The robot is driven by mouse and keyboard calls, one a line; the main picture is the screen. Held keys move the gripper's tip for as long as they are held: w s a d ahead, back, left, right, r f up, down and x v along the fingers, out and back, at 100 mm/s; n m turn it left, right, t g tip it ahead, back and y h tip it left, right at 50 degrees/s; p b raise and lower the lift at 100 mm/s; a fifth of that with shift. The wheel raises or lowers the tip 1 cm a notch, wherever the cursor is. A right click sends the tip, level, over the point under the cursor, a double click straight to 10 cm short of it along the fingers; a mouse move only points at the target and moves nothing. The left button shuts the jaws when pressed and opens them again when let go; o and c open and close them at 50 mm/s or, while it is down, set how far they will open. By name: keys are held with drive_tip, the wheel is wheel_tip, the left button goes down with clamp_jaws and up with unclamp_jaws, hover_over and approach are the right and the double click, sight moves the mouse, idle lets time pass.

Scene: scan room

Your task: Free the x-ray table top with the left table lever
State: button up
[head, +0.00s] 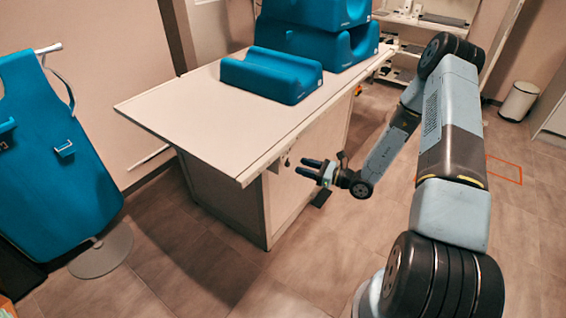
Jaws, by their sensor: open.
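The x-ray table top (205,115) is a pale flat slab on a grey-white base (292,205), reaching from the front left toward the back. A small dark part (284,160), perhaps a table lever, shows just under the near long edge, close to the front corner. At this size I cannot make out its shape or which lever it is. My gripper (303,168) is open beside the table, below the top's edge. Its dark fingers point left toward the small dark part and appear apart from it. Nothing shows between the fingers.
Blue positioning cushions (270,75) lie on the table's far half. A blue apron (55,150) hangs on a stand with a round base (102,255) at the left. A white bin (519,101) stands at the back right. The floor in front of the table is clear.

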sight(288, 162)
drive_tip(key=x, duration=0.7)
drive_tip(key=shift+a, duration=0.15)
drive_tip(key=shift+c, duration=0.3)
clamp_jaws()
drive_tip(key=shift+w, duration=0.1)
